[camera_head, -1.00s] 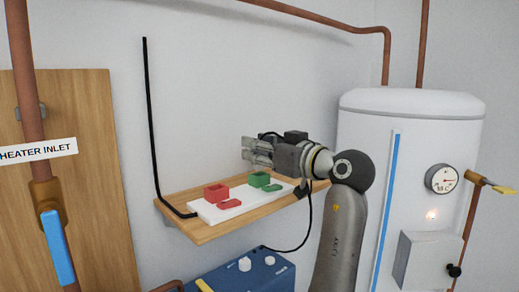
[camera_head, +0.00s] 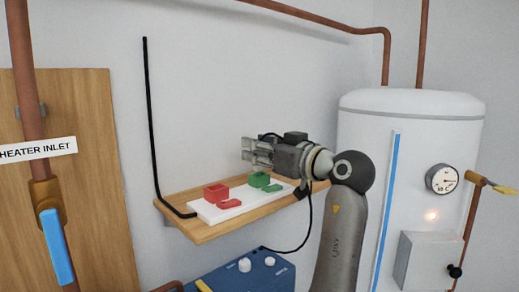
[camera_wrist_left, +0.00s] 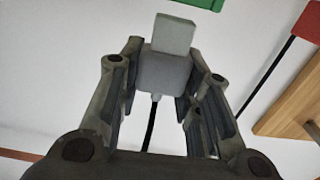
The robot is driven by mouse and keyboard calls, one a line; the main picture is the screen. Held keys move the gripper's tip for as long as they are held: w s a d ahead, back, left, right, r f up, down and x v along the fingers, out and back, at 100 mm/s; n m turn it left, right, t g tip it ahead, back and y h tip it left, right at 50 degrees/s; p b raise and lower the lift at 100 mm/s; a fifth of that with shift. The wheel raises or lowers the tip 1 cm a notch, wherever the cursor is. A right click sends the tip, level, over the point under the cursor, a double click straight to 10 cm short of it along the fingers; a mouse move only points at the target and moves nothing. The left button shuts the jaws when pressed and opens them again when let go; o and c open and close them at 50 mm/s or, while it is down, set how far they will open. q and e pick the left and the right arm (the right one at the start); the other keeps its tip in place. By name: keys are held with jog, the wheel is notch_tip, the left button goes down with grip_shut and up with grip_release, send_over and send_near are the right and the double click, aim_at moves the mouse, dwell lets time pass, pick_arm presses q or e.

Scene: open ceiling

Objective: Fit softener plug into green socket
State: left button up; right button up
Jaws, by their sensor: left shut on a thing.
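My left gripper (camera_head: 256,152) is above the shelf, its fingers pointing left. In the left wrist view it is shut on a grey plug (camera_wrist_left: 163,75) with a paler block (camera_wrist_left: 174,35) at its far end and a dark cable (camera_wrist_left: 151,128) behind it. The green socket (camera_head: 259,180) stands on a white board (camera_head: 230,211), below the gripper and apart from it. A green part shows at the top edge of the wrist view (camera_wrist_left: 205,3), beyond the plug. In the head view I cannot make out the plug. My right gripper is not in view.
A red socket (camera_head: 216,192) stands left of the green one; small red (camera_head: 231,202) and green (camera_head: 273,188) pieces lie in front. The board rests on a wooden wall shelf (camera_head: 216,230). A blue unit (camera_head: 240,275) is below, a white tank (camera_head: 430,130) to the right.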

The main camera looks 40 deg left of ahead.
pick_arm(q)
jog(key=shift+f+b, duration=1.25)
jog(key=shift+f, duration=0.3)
jog(key=o, duration=1.1)
jog(key=shift+d, duration=0.1)
jog(key=d, duration=0.8)
jog(key=s+d, duration=0.1)
jog(key=d, duration=0.3)
